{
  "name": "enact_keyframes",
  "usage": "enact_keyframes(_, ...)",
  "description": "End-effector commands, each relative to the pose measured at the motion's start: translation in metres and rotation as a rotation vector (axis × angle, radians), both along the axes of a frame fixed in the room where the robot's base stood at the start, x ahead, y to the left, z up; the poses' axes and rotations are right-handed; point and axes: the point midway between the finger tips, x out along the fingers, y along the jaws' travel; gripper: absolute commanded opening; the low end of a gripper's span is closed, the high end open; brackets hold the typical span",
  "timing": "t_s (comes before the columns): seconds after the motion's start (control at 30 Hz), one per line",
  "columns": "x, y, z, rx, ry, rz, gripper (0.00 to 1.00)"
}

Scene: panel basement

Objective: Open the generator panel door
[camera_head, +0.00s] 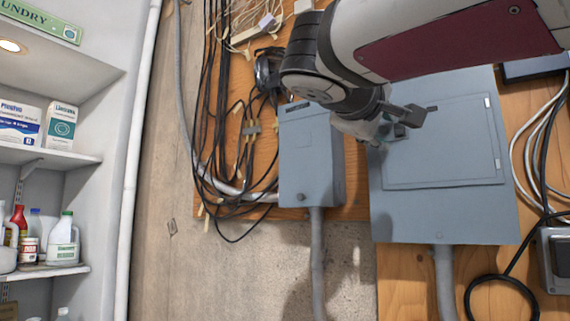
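Two blue-grey electrical boxes hang on the wall. The large panel box (445,215) on the right has a rectangular door (460,150) that looks shut and flush, with hinges along its right edge. The smaller box (312,165) to its left has a shut cover with a dark label at its top. I cannot read which one is the generator panel. My gripper (392,125) is at the upper left of the large box's door, by its left edge. The arm and gripper hide that corner. I cannot tell whether the fingers touch anything or how far apart they are.
Black cables (210,140) hang loosely on the wooden board left of the small box. Conduits (318,260) run down below both boxes. More cables and a grey outlet box (556,255) are at the right. Shelves with bottles (63,240) and cartons stand at far left.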

Motion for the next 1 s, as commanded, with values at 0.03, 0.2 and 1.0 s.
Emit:
enact_keyframes(0.03, 0.0025, -0.0019, -0.0001, 0.0, 0.0, 0.0, 0.33)
enact_keyframes(0.2, 0.0052, -0.0041, 0.0001, -0.001, -0.001, 0.0, 0.33)
enact_keyframes(1.0, -0.002, 0.0001, -0.0008, 0.001, 0.0, 0.03, 0.0)
